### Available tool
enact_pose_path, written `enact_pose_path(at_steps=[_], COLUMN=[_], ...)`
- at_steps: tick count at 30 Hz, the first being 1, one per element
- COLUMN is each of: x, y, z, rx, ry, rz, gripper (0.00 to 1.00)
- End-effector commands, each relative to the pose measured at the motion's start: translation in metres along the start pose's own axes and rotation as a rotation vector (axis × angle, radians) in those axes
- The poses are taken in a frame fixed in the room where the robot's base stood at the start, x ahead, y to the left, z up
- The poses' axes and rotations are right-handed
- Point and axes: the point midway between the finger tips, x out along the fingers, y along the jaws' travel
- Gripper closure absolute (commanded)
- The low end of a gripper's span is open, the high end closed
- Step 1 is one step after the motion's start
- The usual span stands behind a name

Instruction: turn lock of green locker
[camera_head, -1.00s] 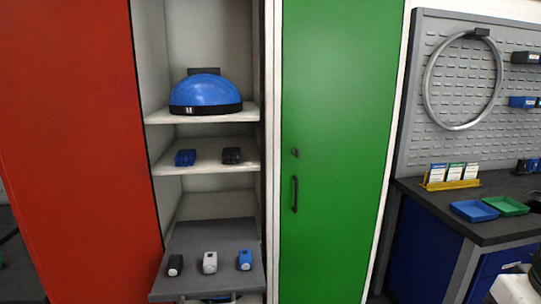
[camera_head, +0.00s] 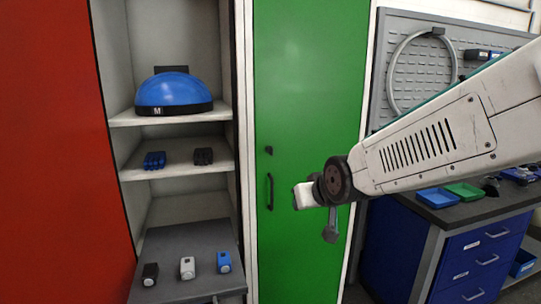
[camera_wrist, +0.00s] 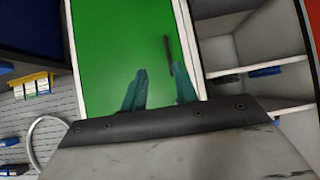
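The green locker (camera_head: 310,90) has a closed door with a small dark lock (camera_head: 268,150) near its left edge. A vertical dark handle (camera_head: 270,190) sits just below the lock. My arm reaches in from the right in the head view, its end in front of the door, right of the handle; the fingers are not clear there. In the wrist view, turned upside down, my gripper (camera_wrist: 161,90) shows two teal fingers, apart and empty, pointing at the green door (camera_wrist: 110,50). The handle (camera_wrist: 168,55) lies by the right finger's tip. I cannot make out the lock there.
A red locker (camera_head: 55,150) stands further left. On the right is a workbench (camera_head: 470,215) with blue and green trays and a pegboard.

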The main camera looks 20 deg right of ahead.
Motion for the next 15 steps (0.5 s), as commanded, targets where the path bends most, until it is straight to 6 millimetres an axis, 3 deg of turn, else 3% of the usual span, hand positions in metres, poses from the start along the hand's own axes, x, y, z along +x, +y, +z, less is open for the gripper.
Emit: enact_pose_path(at_steps=[1,6,9,15], x=[0.022,0.072,0.092,0.108], y=[-0.002,-0.007,-0.010,-0.013], z=[-0.015,-0.067,-0.088,-0.106], rx=[0.000,-0.001,-0.002,-0.006], ry=[0.081,0.402,0.589,0.891], rz=[-0.001,0.000,0.004,0.015], gripper=[0.71,0.71,0.71,0.71])
